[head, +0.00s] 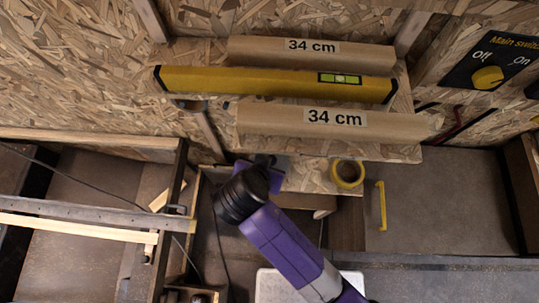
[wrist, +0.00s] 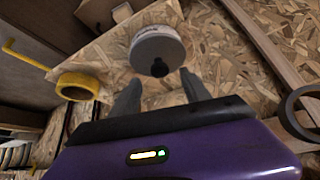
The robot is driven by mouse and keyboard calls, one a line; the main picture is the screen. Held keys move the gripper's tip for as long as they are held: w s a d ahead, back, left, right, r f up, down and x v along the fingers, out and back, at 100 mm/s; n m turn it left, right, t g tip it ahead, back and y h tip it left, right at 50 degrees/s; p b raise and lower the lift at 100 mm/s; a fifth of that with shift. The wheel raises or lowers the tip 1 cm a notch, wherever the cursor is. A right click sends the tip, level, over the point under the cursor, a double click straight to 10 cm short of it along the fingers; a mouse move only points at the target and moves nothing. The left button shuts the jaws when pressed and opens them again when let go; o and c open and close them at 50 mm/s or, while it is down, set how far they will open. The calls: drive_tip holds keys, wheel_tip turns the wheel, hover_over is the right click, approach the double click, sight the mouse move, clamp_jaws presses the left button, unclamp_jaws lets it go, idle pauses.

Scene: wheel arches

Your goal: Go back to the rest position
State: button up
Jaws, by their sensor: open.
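My gripper (wrist: 162,90) shows in the wrist view with its two fingers apart and nothing between them. In the head view, my purple arm reaches up from the bottom, and my gripper is mostly hidden behind its dark joint, below the shelf. A round pale grey thing (wrist: 158,50) with a dark knob lies just beyond the fingertips in the wrist view, apart from them as far as I can tell.
A yellow level (head: 260,84) lies between two bars marked 34 cm, the rear (head: 300,50) and front (head: 335,122). A dark ring (wrist: 303,112) is near the gripper.

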drive_tip(key=shift+v, duration=1.45)
